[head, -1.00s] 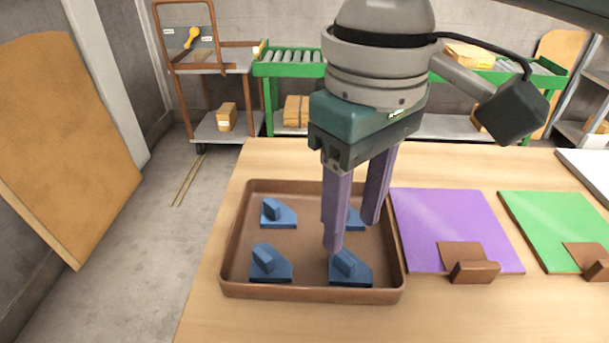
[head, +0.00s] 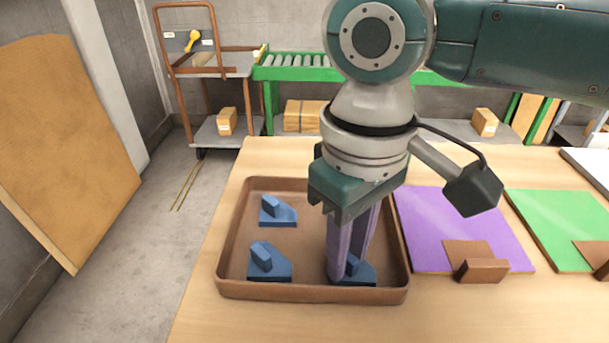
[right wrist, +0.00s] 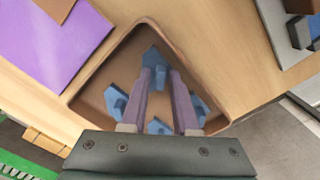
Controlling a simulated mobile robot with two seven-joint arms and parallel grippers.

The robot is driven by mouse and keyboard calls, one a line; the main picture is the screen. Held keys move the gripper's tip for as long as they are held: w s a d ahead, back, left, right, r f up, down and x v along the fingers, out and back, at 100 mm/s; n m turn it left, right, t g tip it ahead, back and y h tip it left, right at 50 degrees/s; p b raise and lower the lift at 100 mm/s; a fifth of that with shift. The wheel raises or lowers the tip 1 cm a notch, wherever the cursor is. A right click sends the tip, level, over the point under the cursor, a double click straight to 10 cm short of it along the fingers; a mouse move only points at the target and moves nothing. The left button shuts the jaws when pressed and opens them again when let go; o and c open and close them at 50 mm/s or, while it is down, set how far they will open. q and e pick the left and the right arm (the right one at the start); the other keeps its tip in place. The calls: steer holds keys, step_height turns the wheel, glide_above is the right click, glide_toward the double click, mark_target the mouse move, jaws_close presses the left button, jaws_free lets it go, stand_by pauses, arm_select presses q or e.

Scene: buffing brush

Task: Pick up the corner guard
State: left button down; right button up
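Several blue corner guards, each a flat base with a raised block, sit in a brown tray (head: 222,262). My right gripper (head: 346,266) points down into the tray at the front-right corner guard (head: 362,277). Its purple fingers are apart, at the raised block, and partly hide this guard. In the right wrist view this guard (right wrist: 153,53) shows just past the fingertips (right wrist: 161,73); I cannot tell if they touch it. Other guards lie at front left (head: 270,265) and back left (head: 278,213). The back-right one is hidden behind my gripper in the head view. My left gripper is not in view.
Right of the tray lie a purple mat (head: 455,222) and a green mat (head: 560,225), each with a brown block at its front edge. The wooden table (head: 480,315) is clear in front. A cart and a conveyor stand behind.

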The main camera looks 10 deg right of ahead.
jaws_close()
stand_by(0.4)
